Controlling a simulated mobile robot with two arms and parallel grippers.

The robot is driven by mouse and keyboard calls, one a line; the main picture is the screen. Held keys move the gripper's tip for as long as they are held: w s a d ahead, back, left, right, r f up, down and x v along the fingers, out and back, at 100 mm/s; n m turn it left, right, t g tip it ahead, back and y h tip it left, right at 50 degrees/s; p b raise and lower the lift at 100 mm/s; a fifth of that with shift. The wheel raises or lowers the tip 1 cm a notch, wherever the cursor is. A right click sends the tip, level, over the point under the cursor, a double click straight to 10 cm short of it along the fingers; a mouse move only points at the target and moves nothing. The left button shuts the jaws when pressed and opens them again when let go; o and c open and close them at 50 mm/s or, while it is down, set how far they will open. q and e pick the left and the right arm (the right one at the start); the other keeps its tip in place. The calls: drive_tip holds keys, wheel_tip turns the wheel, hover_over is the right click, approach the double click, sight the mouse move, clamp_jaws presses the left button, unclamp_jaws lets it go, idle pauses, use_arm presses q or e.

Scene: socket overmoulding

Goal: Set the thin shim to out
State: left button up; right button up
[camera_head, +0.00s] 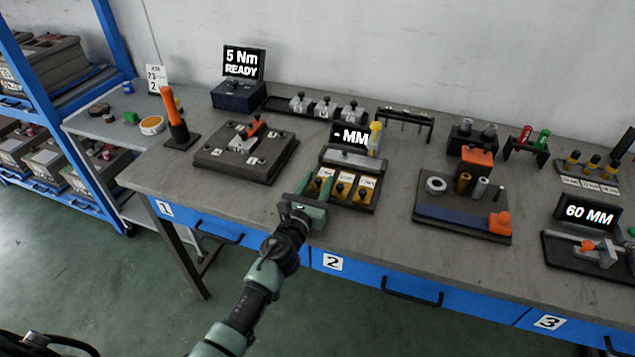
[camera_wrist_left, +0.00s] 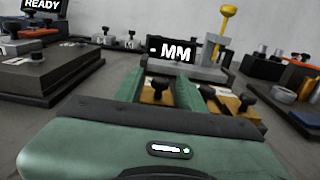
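Three gold shims with black knobs sit side by side in a dark tray (camera_head: 358,208) in front of a display reading "- MM" (camera_head: 350,136). Their labels are too small to read, so I cannot tell which is thin. My left gripper (camera_head: 313,180) is open at the tray's left end. In the left wrist view, the left shim's black knob (camera_wrist_left: 159,86) shows between the spread green fingers (camera_wrist_left: 158,88); I cannot tell whether they touch it. Another shim's knob (camera_wrist_left: 247,100) stands to the right. My right gripper is not in view.
A dark fixture plate (camera_head: 212,165) with an orange-handled clamp lies left of the tray. A yellow-topped plunger (camera_head: 375,132) stands behind the shims. A dark board (camera_head: 460,222) with rings and cylinders lies to the right. Bare tabletop lies between the tray and this board.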

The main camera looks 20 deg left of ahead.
use_arm(q)
drive_tip(key=s, duration=0.8)
drive_tip(key=shift+a, duration=0.15)
drive_tip(key=shift+f, duration=0.1)
